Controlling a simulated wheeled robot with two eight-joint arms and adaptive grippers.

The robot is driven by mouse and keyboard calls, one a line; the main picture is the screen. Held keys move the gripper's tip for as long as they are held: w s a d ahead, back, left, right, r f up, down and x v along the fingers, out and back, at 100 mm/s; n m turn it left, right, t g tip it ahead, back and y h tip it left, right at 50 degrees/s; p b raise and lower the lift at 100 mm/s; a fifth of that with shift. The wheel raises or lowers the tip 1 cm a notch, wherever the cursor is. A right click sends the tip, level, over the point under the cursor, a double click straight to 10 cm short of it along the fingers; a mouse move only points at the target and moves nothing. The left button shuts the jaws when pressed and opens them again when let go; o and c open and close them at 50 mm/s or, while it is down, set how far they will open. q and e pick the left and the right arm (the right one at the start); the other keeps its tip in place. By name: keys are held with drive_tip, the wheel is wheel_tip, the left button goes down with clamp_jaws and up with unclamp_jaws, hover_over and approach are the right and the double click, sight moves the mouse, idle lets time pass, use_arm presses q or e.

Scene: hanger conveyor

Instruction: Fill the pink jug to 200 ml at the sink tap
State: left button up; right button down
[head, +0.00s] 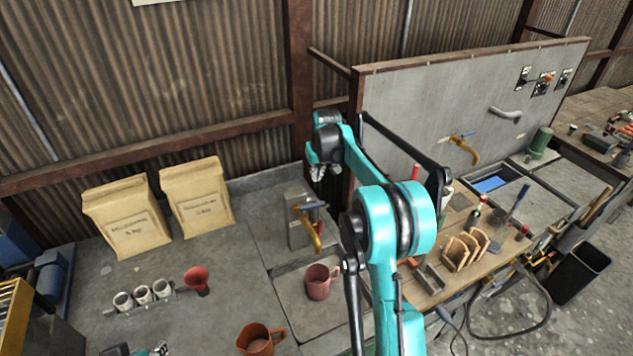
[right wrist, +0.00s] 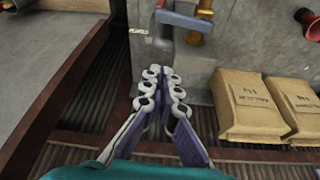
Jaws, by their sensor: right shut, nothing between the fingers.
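The pink jug (head: 318,284) stands upright in the sink area (head: 292,312), below the brass tap (head: 317,238) in the head view. I cannot see its water level or any clear stream. The tap's blue lever (head: 304,207) is near the wall block; the lever also shows in the right wrist view (right wrist: 190,19). My right gripper (head: 318,174) is shut and empty, above and behind the tap. Its fingers show close together in the right wrist view (right wrist: 163,90), apart from the lever. A small part of my left gripper (head: 152,350) shows at the bottom edge.
An orange-brown jug (head: 259,341) stands at the front of the counter. Several cups (head: 143,295) and a red funnel (head: 197,280) stand left of the sink. Two paper bags (head: 127,216) (head: 196,197) stand behind them. A workbench with tools (head: 462,250) lies to the right.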

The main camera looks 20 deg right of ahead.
drive_tip(key=x, duration=1)
drive_tip(key=s, duration=0.4)
drive_tip(key=shift+s+a+r+p, duration=0.1)
drive_tip(key=shift+a+r+p, duration=0.1)
drive_tip(key=shift+p, duration=0.2)
drive_tip(key=shift+f, duration=0.1)
drive_tip(key=shift+s+f+m+b, duration=0.15)
drive_tip(key=shift+s+m+b, duration=0.35)
drive_tip(key=shift+m+b, duration=0.3)
drive_tip(key=shift+s, duration=0.15)
drive_tip(key=shift+r, duration=0.2)
